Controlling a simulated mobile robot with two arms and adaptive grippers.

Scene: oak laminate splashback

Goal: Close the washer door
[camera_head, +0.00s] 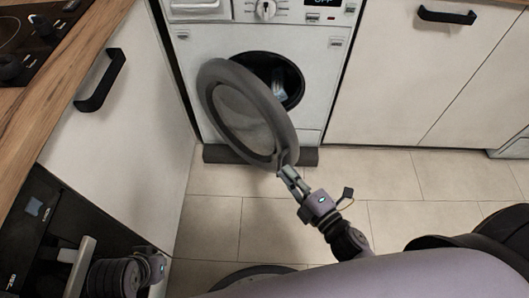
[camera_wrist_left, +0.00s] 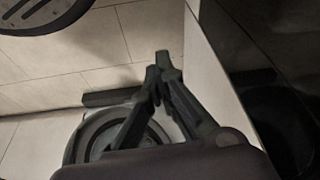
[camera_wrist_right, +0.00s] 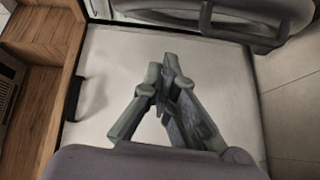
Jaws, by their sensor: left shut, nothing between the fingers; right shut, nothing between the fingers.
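The white washer (camera_head: 318,60) stands at the back, and its dark round drum opening (camera_head: 287,80) shows. Its round grey door (camera_head: 211,88) with a clear middle is swung open, out toward me and to the left. My right gripper (camera_head: 285,170) is shut and empty at the door's lower right rim; I cannot tell whether it touches. In the right wrist view, the door rim (camera_wrist_right: 206,18) shows beyond the shut fingers (camera_wrist_right: 170,68). My left gripper (camera_wrist_left: 163,65) is shut and empty, low by the left cabinets; the door ring (camera_wrist_left: 82,138) shows behind its fingers.
A cloth-like item (camera_head: 278,90) shows inside the drum. White cabinets with black handles (camera_head: 101,80) stand left, and another cabinet (camera_head: 400,70) stands right. A dark oven front (camera_head: 38,235) is at lower left. The tiled floor (camera_head: 400,180) to the right is clear.

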